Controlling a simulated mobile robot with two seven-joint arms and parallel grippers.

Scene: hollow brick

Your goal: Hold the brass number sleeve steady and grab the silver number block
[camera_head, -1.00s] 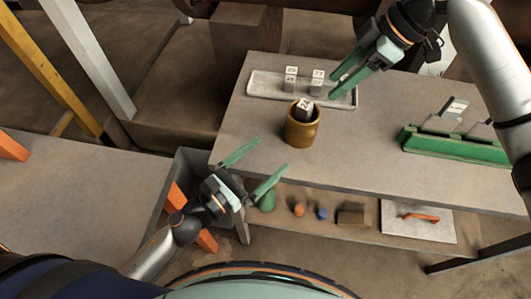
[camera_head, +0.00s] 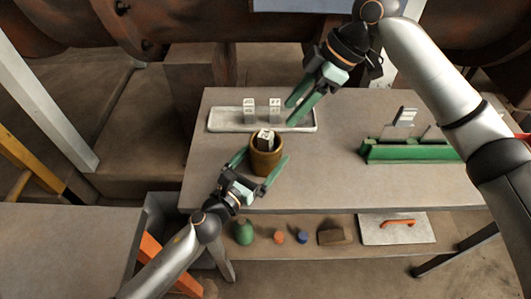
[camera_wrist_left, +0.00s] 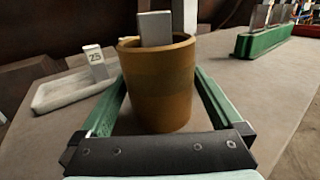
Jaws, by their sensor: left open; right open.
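The brass sleeve (camera_head: 266,160) stands upright on the table, and the silver number block (camera_head: 265,137) sticks out of its top. Both also show in the left wrist view, the sleeve (camera_wrist_left: 163,88) and the block (camera_wrist_left: 154,27). My left gripper (camera_head: 262,165) is open, with one green finger on each side of the sleeve. In the left wrist view the fingers show gaps to the sleeve's wall. My right gripper (camera_head: 293,112) is open and empty, above the tray's right part, behind and to the right of the sleeve. The block's lower part is hidden inside the sleeve.
A pale tray (camera_head: 228,126) behind the sleeve holds number blocks, one at the left (camera_head: 249,108) and one further right (camera_head: 274,106). A green rack (camera_head: 415,152) with plates stands at the right. A lower shelf holds small objects and a trowel (camera_head: 397,223). The table's front right is clear.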

